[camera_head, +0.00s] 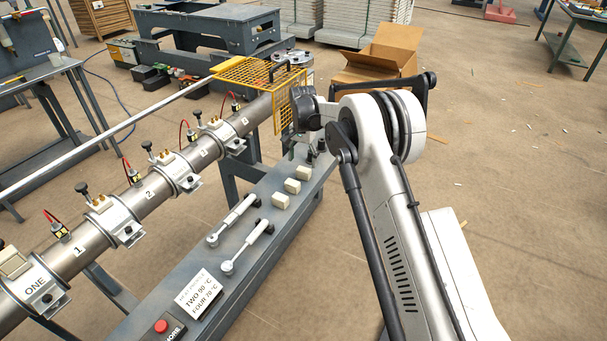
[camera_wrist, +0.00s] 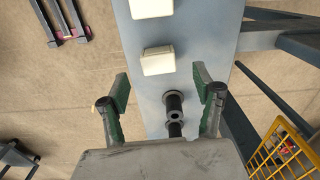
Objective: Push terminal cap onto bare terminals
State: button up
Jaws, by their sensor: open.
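Several cream blocks that look like terminal caps lie in a row on the grey bench; the nearest to me is this cap (camera_head: 280,201). Two show in the wrist view, one whole cap (camera_wrist: 158,60) and one cut by the top edge (camera_wrist: 152,8). My gripper (camera_wrist: 160,90) is open and empty over the bench, its green-padded fingers on either side of black cylindrical pieces (camera_wrist: 174,104). The nearer whole cap lies beyond the fingertips. In the head view my arm hides the fingers. Small terminals with red wires (camera_head: 60,231) stand along the steel barrel (camera_head: 100,218). Band ONE (camera_head: 38,288) carries a cream block (camera_head: 12,262).
Two white-handled tools (camera_head: 233,219), a heat order sign (camera_head: 192,295) and a red button (camera_head: 161,326) are on the bench (camera_head: 255,262). A yellow mesh guard (camera_head: 258,75) stands at the barrel's far end, near my arm. A cardboard box (camera_head: 385,55) is behind.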

aim_at(304, 169)
jog(key=shift+d+f, duration=0.15)
jog(key=shift+f, duration=2.55)
jog(key=c, duration=1.2)
jog(key=shift+r, duration=0.15)
jog(key=shift+r, duration=0.6)
notch_tip(304, 169, up, 3)
jog(key=shift+f, duration=0.1)
jog(key=s+a+r, duration=0.2)
jog(key=a, duration=0.1)
jog(key=s+a+r, duration=0.2)
jog(key=a, duration=0.1)
jog(key=s+a+r, duration=0.1)
jog(key=a+r, duration=0.1)
jog(key=a, duration=0.2)
jog(key=shift+s+a+r+p, duration=0.1)
jog(key=shift+s+r+p, duration=0.2)
jog(key=shift+s+r, duration=0.1)
